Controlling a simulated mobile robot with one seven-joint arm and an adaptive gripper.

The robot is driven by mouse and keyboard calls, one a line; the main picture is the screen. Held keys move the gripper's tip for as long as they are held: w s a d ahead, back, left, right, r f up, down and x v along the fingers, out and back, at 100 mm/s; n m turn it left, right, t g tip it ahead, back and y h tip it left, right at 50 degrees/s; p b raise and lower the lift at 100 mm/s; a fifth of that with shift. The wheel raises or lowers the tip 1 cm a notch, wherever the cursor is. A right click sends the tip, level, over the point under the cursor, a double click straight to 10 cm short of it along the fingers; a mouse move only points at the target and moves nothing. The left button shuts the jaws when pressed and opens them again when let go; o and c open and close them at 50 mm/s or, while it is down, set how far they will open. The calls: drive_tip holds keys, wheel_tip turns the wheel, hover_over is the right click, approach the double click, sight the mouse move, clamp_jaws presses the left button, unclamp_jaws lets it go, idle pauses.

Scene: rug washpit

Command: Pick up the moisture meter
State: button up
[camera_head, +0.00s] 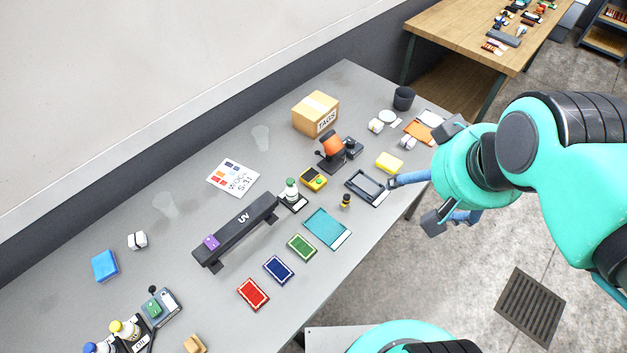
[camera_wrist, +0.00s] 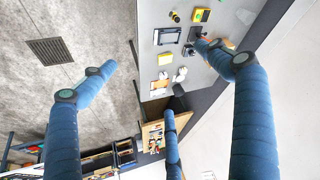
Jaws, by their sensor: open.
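The moisture meter appears to be the small yellow handheld device with a dark screen (camera_head: 313,179), lying on the grey table near its middle. It also shows near the top of the wrist view (camera_wrist: 200,15). My gripper (camera_head: 425,180) is open and empty at the right of the head view, over the table's right edge and well apart from the meter. Its blue fingers are spread wide in the wrist view (camera_wrist: 160,75). One finger overlaps the end of a dark flat tray in the head view; I cannot tell the gap.
Close to the meter stand a green-capped bottle (camera_head: 291,190), an orange and black tool (camera_head: 333,148), a small amber bottle (camera_head: 346,201) and the dark tray (camera_head: 366,186). A yellow block (camera_head: 389,162) lies to the right. A long black UV bar (camera_head: 237,232) is at left. A wall runs behind.

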drive_tip(key=n+g+p, duration=0.2)
drive_tip(key=n+g, duration=0.4)
drive_tip(key=n, duration=2.1)
hover_over(314, 177)
wheel_tip(314, 177, down, 29)
drive_tip(key=shift+f, duration=0.1)
drive_tip(key=shift+f, duration=0.15)
drive_tip(key=shift+f+b, duration=0.75)
drive_tip(key=shift+f, duration=3.4)
